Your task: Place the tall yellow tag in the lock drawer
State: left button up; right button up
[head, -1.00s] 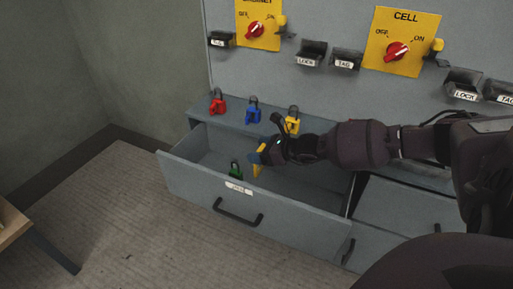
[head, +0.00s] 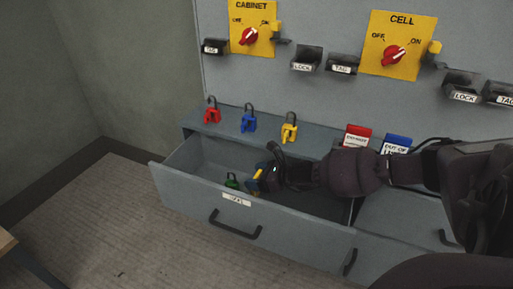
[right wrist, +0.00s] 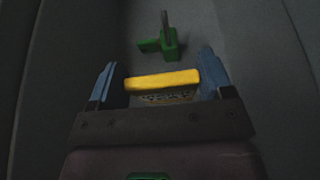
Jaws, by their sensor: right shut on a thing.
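My right gripper (head: 262,179) reaches down inside the open grey drawer (head: 185,189), whose small front label is too blurred to read. It is shut on the yellow tag (head: 257,174), which is mostly hidden by the gripper in the head view. In the right wrist view the tag (right wrist: 162,80) lies crosswise between the two blue fingertips of the gripper (right wrist: 158,77). A green padlock (head: 231,181) is in the drawer, just beyond the tag in the right wrist view (right wrist: 170,44). I cannot tell whether the tag touches the drawer floor. My left gripper is not in view.
Red (head: 212,115), blue (head: 249,124) and yellow (head: 289,133) padlocks stand on the ledge above the drawer. A red tag (head: 357,137) and a blue tag (head: 396,143) are farther right. The drawer's left part looks clear.

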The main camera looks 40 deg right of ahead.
jog(key=shift+f, duration=0.35)
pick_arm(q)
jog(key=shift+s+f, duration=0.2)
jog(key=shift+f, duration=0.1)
pick_arm(e)
jog(key=shift+f, duration=0.15)
pick_arm(q)
jog(key=shift+b, duration=0.3)
pick_arm(e)
jog(key=shift+f, duration=0.15)
jog(key=o, duration=0.6)
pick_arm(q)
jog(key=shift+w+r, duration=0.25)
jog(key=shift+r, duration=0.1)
